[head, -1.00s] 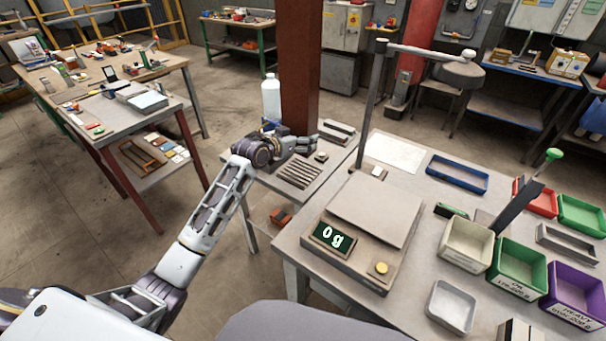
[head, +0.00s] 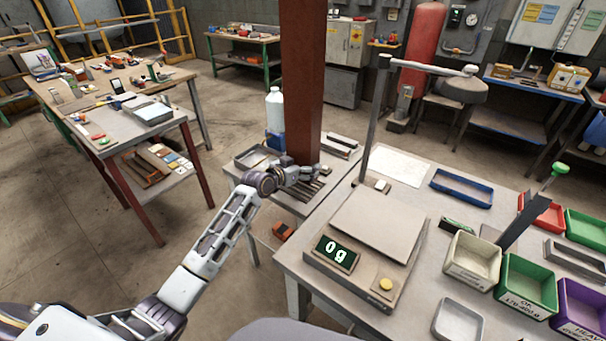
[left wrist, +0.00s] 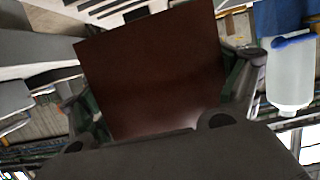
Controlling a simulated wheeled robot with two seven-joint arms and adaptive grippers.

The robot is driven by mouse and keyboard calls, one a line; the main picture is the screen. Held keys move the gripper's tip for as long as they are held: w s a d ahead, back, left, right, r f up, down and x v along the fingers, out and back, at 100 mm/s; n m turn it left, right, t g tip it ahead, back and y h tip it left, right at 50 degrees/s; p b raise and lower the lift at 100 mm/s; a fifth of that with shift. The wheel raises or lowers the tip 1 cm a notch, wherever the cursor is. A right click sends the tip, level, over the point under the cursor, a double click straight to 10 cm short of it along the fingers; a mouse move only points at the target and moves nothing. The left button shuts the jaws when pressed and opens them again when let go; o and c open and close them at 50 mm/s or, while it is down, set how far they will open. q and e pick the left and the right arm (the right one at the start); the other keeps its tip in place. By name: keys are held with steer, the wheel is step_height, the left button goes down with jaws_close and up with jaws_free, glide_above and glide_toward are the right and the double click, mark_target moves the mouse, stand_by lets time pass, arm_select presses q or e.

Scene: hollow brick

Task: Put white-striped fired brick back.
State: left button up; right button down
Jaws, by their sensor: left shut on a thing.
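No white stripe shows on the face I see. My right gripper is out of view.
The scale (head: 378,228) reads 0 g on the larger table. Bins, including a cream one (head: 472,262), stand at the right. A lamp post (head: 373,120) rises behind the scale.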

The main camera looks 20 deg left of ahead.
mark_target(303, 173)
arm_select(q)
step_height(303, 173, down, 2)
steer(key=shift+f, duration=0.85)
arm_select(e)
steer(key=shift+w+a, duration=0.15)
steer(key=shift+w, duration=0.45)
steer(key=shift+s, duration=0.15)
arm_select(q)
steer(key=o, duration=1.1)
steer(key=shift+f, duration=0.1)
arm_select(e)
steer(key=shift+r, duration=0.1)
